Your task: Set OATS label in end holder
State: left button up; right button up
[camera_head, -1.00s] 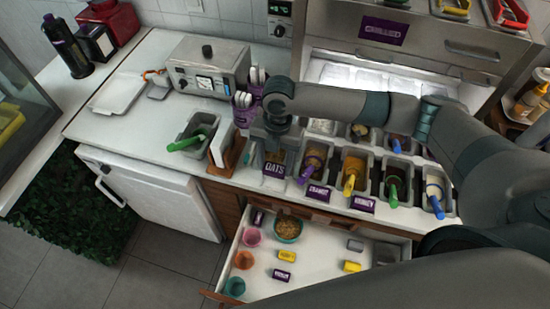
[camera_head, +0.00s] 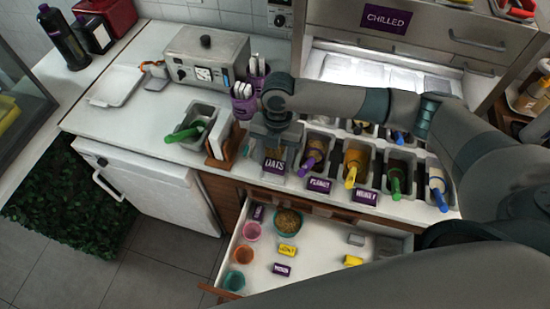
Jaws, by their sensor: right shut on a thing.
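The OATS label (camera_head: 274,166), purple with white letters, is held upright in my right gripper (camera_head: 275,152), which points down at the left end of the topping row. The gripper is shut on the label's upper part. The label faces the front edge of the counter, in front of the leftmost topping place. The end holder is hidden behind the label and gripper, so I cannot tell whether the label touches it. My left gripper is out of view.
PEANUT (camera_head: 318,184) and HONEY (camera_head: 366,196) labels stand along the counter edge. Topping bins with coloured scoops (camera_head: 355,165) lie behind them. A wooden napkin holder (camera_head: 221,152) is close on the left. Below, an open drawer (camera_head: 322,253) holds bowls and loose labels.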

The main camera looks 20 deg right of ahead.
aim_at(275, 162)
jog(key=shift+f+b, duration=0.35)
jog(key=shift+f, duration=0.8)
jog(key=shift+p, duration=0.3)
jog(key=shift+f, duration=0.65)
dwell(0.6)
dwell(0.8)
jog(key=shift+f, duration=0.4)
dwell(0.8)
jog(key=shift+p, duration=0.35)
dwell(0.6)
jog(key=o, duration=1.1)
